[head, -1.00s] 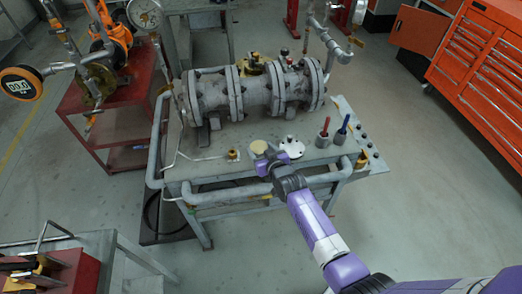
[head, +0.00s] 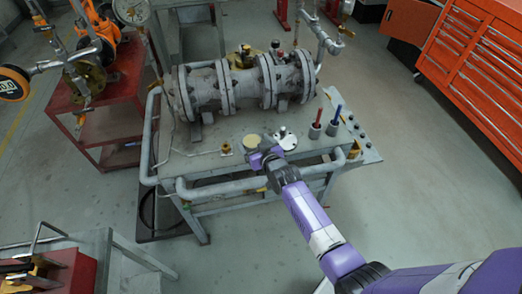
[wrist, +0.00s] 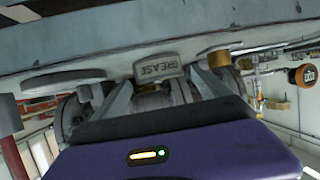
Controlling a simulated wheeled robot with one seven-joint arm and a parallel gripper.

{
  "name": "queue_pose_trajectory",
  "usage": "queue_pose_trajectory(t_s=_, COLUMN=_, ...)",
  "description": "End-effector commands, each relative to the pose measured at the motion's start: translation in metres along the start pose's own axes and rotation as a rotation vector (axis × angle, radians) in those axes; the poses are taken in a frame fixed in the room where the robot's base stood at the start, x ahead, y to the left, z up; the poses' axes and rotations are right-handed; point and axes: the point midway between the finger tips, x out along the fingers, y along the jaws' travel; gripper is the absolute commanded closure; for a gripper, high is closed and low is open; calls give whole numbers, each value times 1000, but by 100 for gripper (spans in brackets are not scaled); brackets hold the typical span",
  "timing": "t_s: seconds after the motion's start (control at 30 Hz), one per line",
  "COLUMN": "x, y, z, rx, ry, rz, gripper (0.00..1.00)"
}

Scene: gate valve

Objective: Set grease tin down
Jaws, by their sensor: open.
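The grease tin (head: 252,141) is a small round tin with a pale tan top, near the front edge of the grey workbench (head: 200,170). In the wrist view, which is upside down, the tin (wrist: 157,68) shows its GREASE label and stands upright on the bench surface. My gripper (head: 261,154) reaches in from the front right, low beside the tin. In the wrist view its two fingers (wrist: 163,88) are spread apart, one towards each side of the tin. Finger contact with the tin cannot be made out.
A large grey flanged valve body (head: 240,86) lies behind the tin. A white flanged disc (head: 285,139) is close on the right, a brass fitting (head: 226,148) on the left. Two cups with a red handle (head: 317,124) and a blue handle (head: 334,122) stand farther right.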

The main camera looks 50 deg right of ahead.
Motion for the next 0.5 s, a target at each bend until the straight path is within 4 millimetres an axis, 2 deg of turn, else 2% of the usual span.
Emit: queue_pose_trajectory(t_s=0.5, x=-92, y=0, z=3, rx=0, ry=-3, rz=0, gripper=14)
